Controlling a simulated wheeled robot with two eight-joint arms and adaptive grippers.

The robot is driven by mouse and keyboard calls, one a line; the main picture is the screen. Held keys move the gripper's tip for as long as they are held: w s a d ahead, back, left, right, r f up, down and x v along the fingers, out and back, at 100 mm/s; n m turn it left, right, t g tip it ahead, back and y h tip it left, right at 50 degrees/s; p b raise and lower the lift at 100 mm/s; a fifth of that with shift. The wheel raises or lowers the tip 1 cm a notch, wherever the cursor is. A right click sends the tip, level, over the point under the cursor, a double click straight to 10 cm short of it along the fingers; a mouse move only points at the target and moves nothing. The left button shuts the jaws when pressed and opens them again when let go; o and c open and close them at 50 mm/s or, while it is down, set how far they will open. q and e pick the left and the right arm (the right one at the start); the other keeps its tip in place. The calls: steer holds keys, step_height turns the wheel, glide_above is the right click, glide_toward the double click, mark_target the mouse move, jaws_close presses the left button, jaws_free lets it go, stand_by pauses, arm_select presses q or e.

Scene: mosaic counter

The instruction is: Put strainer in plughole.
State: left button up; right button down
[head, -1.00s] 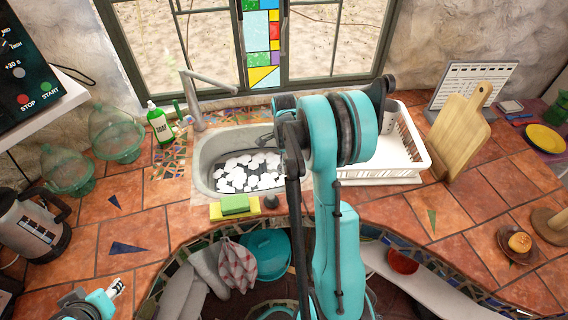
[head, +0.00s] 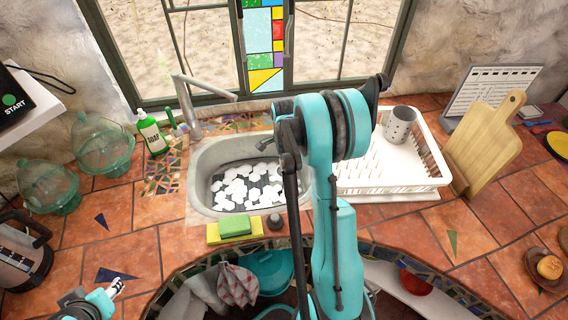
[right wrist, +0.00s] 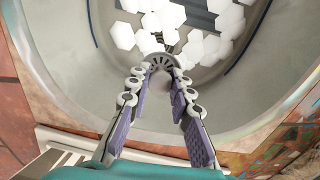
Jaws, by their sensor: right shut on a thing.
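The strainer (right wrist: 162,62) is a small grey slotted disc, held between the fingertips of my right gripper (right wrist: 161,80) in the right wrist view. The gripper is shut on it, over the sink basin. In the head view my right arm hides most of this gripper. The grey oval sink (head: 203,172) is set in the tiled counter, with several white hexagonal pieces (head: 240,188) on its floor, also in the right wrist view (right wrist: 165,17). I cannot make out the plughole clearly. My left gripper (head: 115,287) is low at the left, away from the sink; its jaws are too small to read.
A tap (head: 188,105) stands behind the sink, with a green soap bottle (head: 151,133) at left. A sponge (head: 235,225) and a dark knob (head: 275,222) sit at the front rim. A white dish rack (head: 390,182) with a grey cup (head: 399,125) is at right.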

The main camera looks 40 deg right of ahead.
step_height(320, 180, down, 10)
steer(key=b, duration=0.6)
arm_select(q)
steer(key=shift+f+b, duration=1.05)
steer(key=shift+f, duration=3.3)
arm_select(e)
steer(key=shift+f, duration=1)
arm_select(q)
steer(key=shift+f+b, duration=0.45)
steer(key=shift+f, duration=0.15)
arm_select(e)
steer(key=shift+f, duration=0.25)
arm_select(q)
steer(key=shift+f+b, duration=0.3)
steer(key=shift+b, duration=0.2)
arm_select(e)
steer(key=shift+f, duration=0.3)
arm_select(q)
steer(key=shift+f, duration=0.3)
arm_select(e)
steer(key=shift+f, duration=0.2)
steer(key=c, duration=0.8)
jaws_free()
